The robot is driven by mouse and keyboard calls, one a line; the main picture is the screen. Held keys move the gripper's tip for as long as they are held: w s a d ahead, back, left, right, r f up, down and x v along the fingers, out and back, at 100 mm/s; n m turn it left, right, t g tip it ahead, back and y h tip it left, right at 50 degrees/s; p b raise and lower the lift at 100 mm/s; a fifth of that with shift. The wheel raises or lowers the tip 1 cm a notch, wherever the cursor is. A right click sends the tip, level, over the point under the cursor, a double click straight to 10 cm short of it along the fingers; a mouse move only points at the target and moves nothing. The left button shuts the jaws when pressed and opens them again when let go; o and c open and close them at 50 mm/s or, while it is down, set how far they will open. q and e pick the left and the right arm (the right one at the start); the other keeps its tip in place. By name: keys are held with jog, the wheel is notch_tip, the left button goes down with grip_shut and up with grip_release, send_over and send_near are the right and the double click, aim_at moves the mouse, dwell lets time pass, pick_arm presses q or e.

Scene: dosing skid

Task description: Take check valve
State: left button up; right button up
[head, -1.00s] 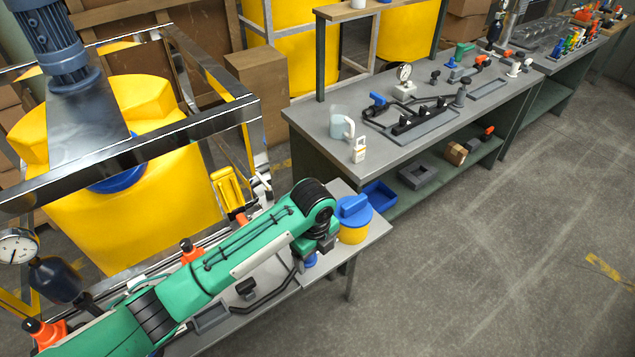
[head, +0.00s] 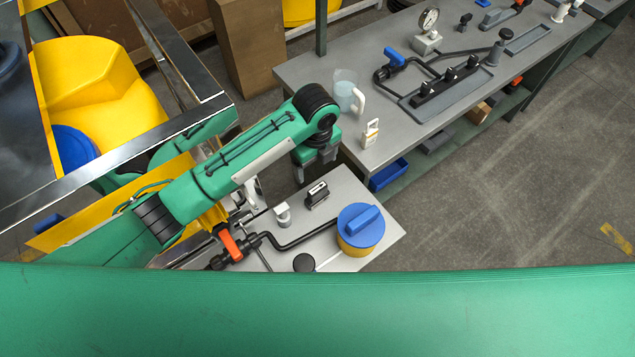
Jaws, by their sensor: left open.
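No part can be picked out for certain as the check valve. On the grey skid shelf (head: 378,262) are a small grey-white fitting (head: 283,214), a black block-shaped part (head: 316,194), a black round knob (head: 303,262) and a bent black pipe (head: 300,240) with an orange-handled valve (head: 231,244). My left gripper (head: 316,172) points down over the shelf's back edge, behind the black part. Its fingers are apart, with nothing seen between them. My forearm hides part of the shelf's left side. My right gripper is not in view.
A yellow pot with a blue lid (head: 359,228) stands at the shelf's front right. The grey workbench (head: 430,150) behind holds a clear jug (head: 345,90), a gauge (head: 428,30) and black fittings. A steel frame (head: 110,150) and yellow tank (head: 95,80) are left.

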pick_arm(q)
jog(key=p, duration=0.1)
send_over(317, 188)
notch_tip(317, 188, down, 7)
jog(key=shift+s+a+f, duration=0.1)
jog(key=shift+s, duration=0.05)
jog(key=shift+f, duration=0.3)
jog(key=shift+f+p, duration=0.4)
jog(key=shift+p, duration=0.15)
jog(key=shift+f+p, duration=0.7)
jog(key=shift+f, duration=1.6)
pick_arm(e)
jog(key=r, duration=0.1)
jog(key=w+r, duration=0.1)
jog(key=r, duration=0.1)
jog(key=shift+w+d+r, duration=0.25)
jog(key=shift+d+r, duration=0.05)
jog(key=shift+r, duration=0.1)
pick_arm(q)
jog(key=shift+c, duration=0.4)
jog(key=c, duration=1)
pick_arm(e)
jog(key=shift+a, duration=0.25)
